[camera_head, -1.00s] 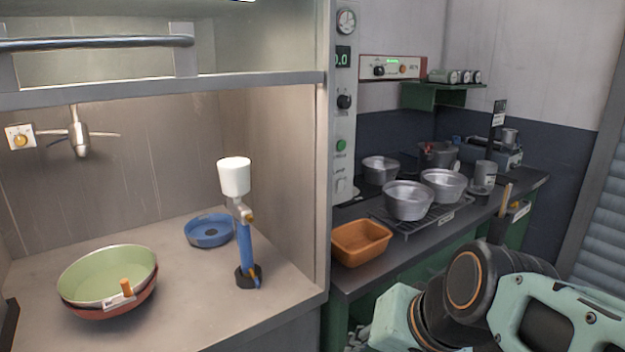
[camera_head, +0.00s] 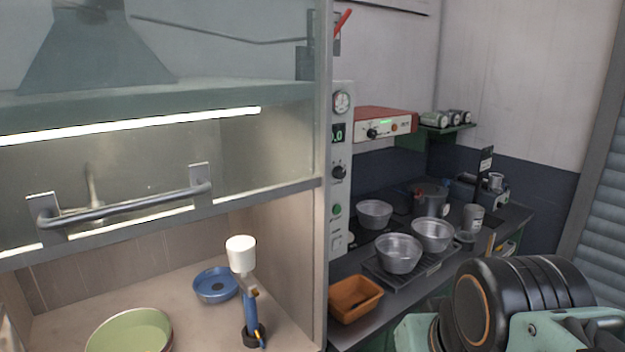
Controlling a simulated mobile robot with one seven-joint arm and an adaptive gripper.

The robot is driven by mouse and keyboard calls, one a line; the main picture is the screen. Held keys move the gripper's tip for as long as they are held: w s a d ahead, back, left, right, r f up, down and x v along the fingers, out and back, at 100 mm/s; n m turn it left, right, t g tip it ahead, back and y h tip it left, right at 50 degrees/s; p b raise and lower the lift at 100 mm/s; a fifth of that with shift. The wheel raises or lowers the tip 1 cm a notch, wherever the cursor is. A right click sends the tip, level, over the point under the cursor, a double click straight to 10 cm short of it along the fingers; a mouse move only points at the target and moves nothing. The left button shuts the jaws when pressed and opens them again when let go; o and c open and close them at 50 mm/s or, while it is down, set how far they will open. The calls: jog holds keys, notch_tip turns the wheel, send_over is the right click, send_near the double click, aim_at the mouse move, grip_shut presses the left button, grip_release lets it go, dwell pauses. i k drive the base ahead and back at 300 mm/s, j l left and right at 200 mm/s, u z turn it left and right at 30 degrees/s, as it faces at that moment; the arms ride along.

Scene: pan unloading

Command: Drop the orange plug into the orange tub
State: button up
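The orange tub (camera_head: 343,306) stands at the near left end of the dark bench, on the right side of the view. Its inside is only partly visible, and I cannot make out anything in it for sure. The green pan (camera_head: 130,330) is at the bottom left on the cabinet floor, cut off by the lower edge of the picture. The orange plug is out of view now. My arm's links show at the lower right, but my gripper is not in the picture.
A blue dish (camera_head: 216,285) and a blue stand with a white cup (camera_head: 241,254) are in the cabinet. A raised sash with a bar handle (camera_head: 130,207) hangs above. Metal pots (camera_head: 398,254) stand on a rack right of the tub.

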aim_at(352, 300)
jog(key=j+u, duration=0.2)
jog(key=u, duration=0.2)
jog(key=j+u, duration=0.25)
jog(key=u, duration=0.15)
jog(key=j+u, duration=0.2)
jog(key=u, duration=0.2)
jog(key=l+u, duration=0.8)
jog(key=l, duration=0.2)
jog(key=k, duration=0.05)
